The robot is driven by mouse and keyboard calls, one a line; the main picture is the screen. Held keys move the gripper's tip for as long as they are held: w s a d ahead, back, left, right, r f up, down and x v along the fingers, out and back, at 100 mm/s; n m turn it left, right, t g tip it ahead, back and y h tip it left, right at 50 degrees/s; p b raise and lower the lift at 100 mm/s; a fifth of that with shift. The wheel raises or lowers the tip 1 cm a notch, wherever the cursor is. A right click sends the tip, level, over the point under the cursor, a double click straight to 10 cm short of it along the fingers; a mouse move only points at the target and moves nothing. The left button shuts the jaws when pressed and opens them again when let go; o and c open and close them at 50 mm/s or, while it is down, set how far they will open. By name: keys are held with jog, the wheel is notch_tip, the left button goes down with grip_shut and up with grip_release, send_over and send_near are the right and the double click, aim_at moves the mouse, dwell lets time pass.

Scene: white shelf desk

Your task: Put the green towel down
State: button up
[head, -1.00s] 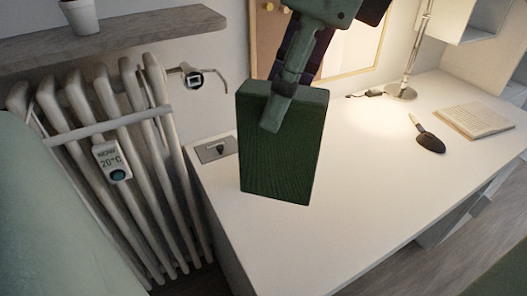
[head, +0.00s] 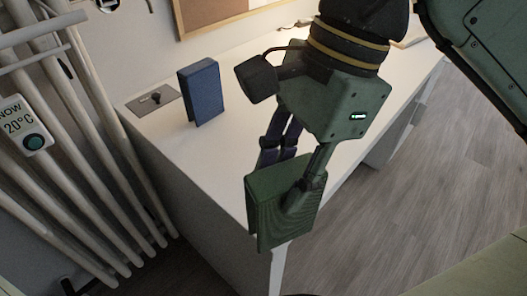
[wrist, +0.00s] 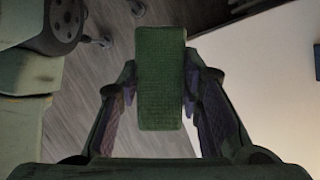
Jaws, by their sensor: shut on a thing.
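The green towel (head: 271,205) looks like a folded, upright block in the head view, at the near corner of the white desk. My gripper (head: 292,190) is shut on it, one finger across its near face. In the wrist view the towel (wrist: 161,80) sits between the two fingers of my gripper (wrist: 161,88), with floor to its left and the white desktop to its right. I cannot tell whether its lower edge touches the desk; its lower part reaches down past the desk corner in the head view.
A blue folded block (head: 202,92) stands upright on the white desk (head: 195,150), near a grey plate with a dark knob (head: 154,98). A white radiator (head: 100,150) stands left of the desk. The desktop between the blue block and the towel is clear.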

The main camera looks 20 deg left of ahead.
jog(key=w+a+f, duration=0.2)
jog(key=w+a, duration=0.1)
jog(key=w, duration=0.2)
jog(key=w+a+f+p, duration=0.1)
jog(key=w+a+f, duration=0.1)
jog(key=w+a, duration=0.2)
jog(key=shift+w+f+p, duration=0.3)
jog(key=shift+w, duration=0.4)
jog(key=shift+f, duration=0.2)
jog(key=o, duration=0.9)
jog(key=shift+r, duration=0.1)
jog(key=v, duration=1.2)
jog(key=shift+r, duration=0.1)
